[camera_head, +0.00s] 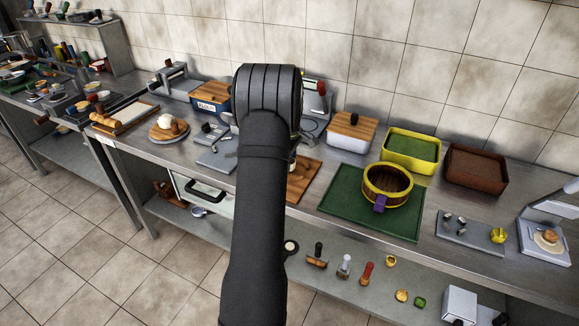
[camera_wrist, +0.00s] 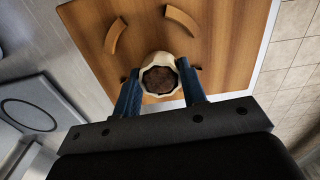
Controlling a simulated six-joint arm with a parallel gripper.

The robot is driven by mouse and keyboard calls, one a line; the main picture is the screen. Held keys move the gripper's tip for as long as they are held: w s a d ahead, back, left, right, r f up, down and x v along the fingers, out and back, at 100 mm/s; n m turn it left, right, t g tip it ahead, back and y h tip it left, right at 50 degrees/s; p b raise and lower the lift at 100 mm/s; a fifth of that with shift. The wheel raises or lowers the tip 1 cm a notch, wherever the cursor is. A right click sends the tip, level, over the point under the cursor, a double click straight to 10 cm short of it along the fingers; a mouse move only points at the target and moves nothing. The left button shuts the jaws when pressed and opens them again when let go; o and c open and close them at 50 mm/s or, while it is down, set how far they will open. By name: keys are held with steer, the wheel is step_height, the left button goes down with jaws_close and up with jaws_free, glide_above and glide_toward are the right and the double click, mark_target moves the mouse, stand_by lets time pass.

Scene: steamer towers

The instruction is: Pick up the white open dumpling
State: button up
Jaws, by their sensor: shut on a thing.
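The white open dumpling (camera_wrist: 159,76) shows in the wrist view, with a pale pleated rim around a dark brown filling. My gripper (camera_wrist: 160,84) has its two blue fingers on either side of the dumpling and is shut on it. A wooden board (camera_wrist: 225,35) lies under it; I cannot tell whether the dumpling touches the board. In the head view my arm hides the gripper and the dumpling, and only part of the wooden board (camera_head: 303,178) shows.
A round steamer basket (camera_head: 388,184) with a purple tab stands on a green mat (camera_head: 340,208) to the right. Behind are a yellow-rimmed green bin (camera_head: 411,150), a brown bin (camera_head: 475,168) and a white box with wooden lid (camera_head: 350,132). Curved wooden pieces (camera_wrist: 182,20) lie on the board.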

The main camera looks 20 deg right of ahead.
steer(key=shift+r, duration=0.65)
steer(key=shift+r, duration=0.1)
steer(key=shift+r, duration=2.4)
